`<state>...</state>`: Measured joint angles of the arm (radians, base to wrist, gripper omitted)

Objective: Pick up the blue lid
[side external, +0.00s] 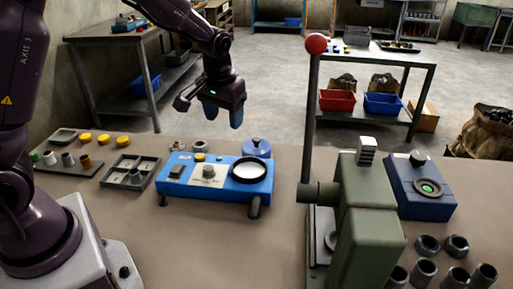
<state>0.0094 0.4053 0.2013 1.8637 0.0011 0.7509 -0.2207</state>
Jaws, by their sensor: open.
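A round blue lid (256,149) with a small knob on top sits on the bench, just behind the right part of a blue machine (190,186). The machine hides part of the lid's lower front. My gripper (222,115) hangs above and to the left of the lid, pointing down, with its blue-tipped fingers apart. It is open, appears empty and is clear of the lid.
A green press (365,215) with a tall red-knobbed lever (312,110) stands right of the lid. Trays (130,172) and yellow caps are at the left. The front middle bench is clear.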

